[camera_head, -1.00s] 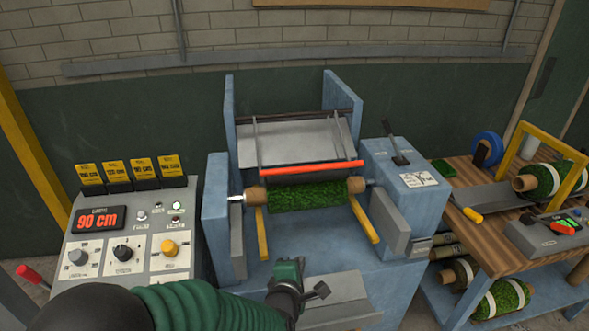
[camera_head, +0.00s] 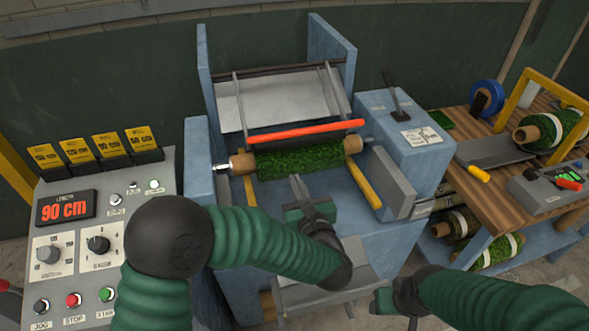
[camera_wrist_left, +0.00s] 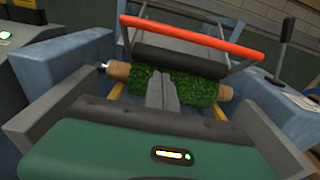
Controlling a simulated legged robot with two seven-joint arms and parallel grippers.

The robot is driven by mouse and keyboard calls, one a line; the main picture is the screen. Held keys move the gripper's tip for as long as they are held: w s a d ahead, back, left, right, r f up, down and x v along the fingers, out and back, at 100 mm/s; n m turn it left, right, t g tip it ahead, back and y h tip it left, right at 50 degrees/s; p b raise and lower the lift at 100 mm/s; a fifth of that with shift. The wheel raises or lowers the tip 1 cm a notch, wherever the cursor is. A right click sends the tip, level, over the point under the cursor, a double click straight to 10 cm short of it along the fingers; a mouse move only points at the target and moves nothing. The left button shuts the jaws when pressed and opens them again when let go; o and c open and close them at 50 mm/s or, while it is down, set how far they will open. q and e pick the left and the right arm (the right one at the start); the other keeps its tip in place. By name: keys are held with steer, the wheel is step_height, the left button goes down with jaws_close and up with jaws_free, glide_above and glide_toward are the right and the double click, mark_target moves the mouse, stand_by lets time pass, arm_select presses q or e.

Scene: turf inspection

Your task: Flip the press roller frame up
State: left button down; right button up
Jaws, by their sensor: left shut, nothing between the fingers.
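The press roller frame has two grey side arms, an orange-red bar (camera_head: 305,132) and a black roller (camera_wrist_left: 180,62) just below the bar. It lies lowered over a green turf roll (camera_head: 300,161) on a tan core. My left gripper (camera_head: 297,182) is shut and empty, in front of the turf roll and below the orange bar. In the left wrist view its closed fingers (camera_wrist_left: 162,90) overlap the turf roll; I cannot tell whether they touch it. My right gripper (camera_head: 395,302) is low at the front right, and its jaws do not show clearly.
A control panel (camera_head: 105,215) reading 90 cm stands at the left. Blue machine walls (camera_head: 331,60) flank the frame, and a lever (camera_head: 393,90) stands on the right housing. A wooden bench (camera_head: 470,205) with turf rolls is at the right.

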arm_select(q)
steer(key=w+a+r+p, duration=0.3)
steer(key=w, duration=0.5)
steer(key=shift+w, duration=0.4)
steer(key=shift+a, duration=0.15)
steer(key=shift+r, duration=0.15)
